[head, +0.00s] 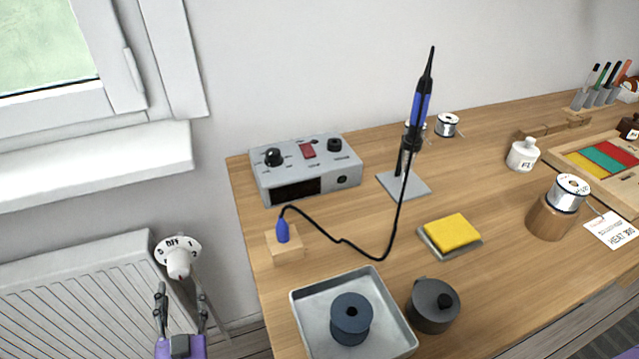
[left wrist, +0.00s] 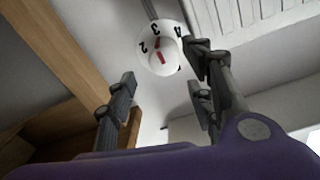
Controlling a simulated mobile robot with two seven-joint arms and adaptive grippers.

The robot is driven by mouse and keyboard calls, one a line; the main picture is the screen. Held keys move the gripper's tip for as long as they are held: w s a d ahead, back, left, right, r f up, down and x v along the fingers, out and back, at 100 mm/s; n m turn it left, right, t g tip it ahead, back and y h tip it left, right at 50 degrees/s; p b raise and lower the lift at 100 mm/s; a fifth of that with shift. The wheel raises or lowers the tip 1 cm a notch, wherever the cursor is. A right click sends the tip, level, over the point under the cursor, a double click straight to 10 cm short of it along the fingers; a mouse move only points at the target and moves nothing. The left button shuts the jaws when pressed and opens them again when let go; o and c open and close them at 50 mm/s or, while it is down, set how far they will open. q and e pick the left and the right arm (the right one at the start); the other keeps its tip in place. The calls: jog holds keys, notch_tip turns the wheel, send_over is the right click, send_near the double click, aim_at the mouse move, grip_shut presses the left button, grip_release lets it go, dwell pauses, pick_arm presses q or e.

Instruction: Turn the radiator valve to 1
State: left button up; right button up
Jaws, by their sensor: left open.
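The radiator valve (head: 178,256) is a white round dial with a knob, mounted at the upper right corner of the radiator. In the head view OFF and 1 can be read on its dial. In the left wrist view the valve (left wrist: 160,48) shows the numbers 2, 3 and 4 and red marks. My left gripper (head: 181,296) is open and empty, with its fingers pointing up just below and in front of the valve. In the left wrist view its fingers (left wrist: 160,80) are spread, with the valve beyond them. I cannot tell whether a finger touches it. My right gripper is not in view.
The white radiator (head: 80,300) stands under the window sill (head: 90,170). The wooden workbench (head: 480,290) begins right of the valve, holding a soldering station (head: 305,170), a metal tray (head: 385,345) and a dark pot (head: 433,312). A strip of floor and wall is free between them.

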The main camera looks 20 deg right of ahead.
aim_at(181, 276)
pick_arm(q)
jog(key=w+b, duration=0.1)
jog(key=w, duration=0.6)
jog(key=shift+w+d, duration=0.1)
jog(key=shift+w, duration=0.25)
jog(key=shift+r, duration=0.1)
jog(key=c, duration=1.1)
jog(key=shift+o, duration=0.2)
